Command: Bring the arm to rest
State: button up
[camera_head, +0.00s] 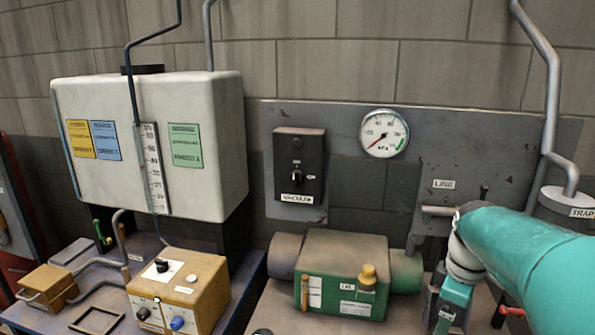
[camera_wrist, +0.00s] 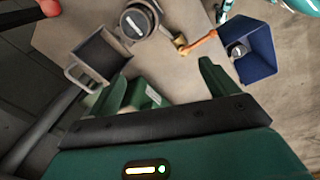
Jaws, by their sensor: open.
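My gripper (camera_wrist: 162,80) shows in the wrist view with its two dark green fingers spread apart and nothing held between them. It hangs above a grey-brown tabletop (camera_wrist: 70,35). A green object (camera_wrist: 148,97) lies behind the left finger and is partly hidden. In the head view my teal arm reaches in from the right, bent in front of the bench. I cannot make out the fingertips there.
A grey open box (camera_wrist: 97,60), a metal cylinder (camera_wrist: 137,20), an orange-handled valve (camera_wrist: 197,43) and a blue bin (camera_wrist: 257,55) are near. The head view shows a white tank (camera_head: 215,100), a gauge (camera_head: 384,133), a green pump (camera_head: 340,275) and a yellow box (camera_head: 185,290).

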jog(key=s+a+r+m+t, duration=0.1)
jog(key=s+a+m+t, duration=0.3)
jog(key=s+a+m, duration=0.5)
jog(key=s+a, duration=0.4)
jog(key=a, duration=0.2)
jog(key=shift+s+m+y, duration=0.3)
jog(key=shift+s+m, duration=0.05)
jog(key=shift+m, duration=0.05)
jog(key=shift+a+r, duration=0.1)
dwell(0.4)
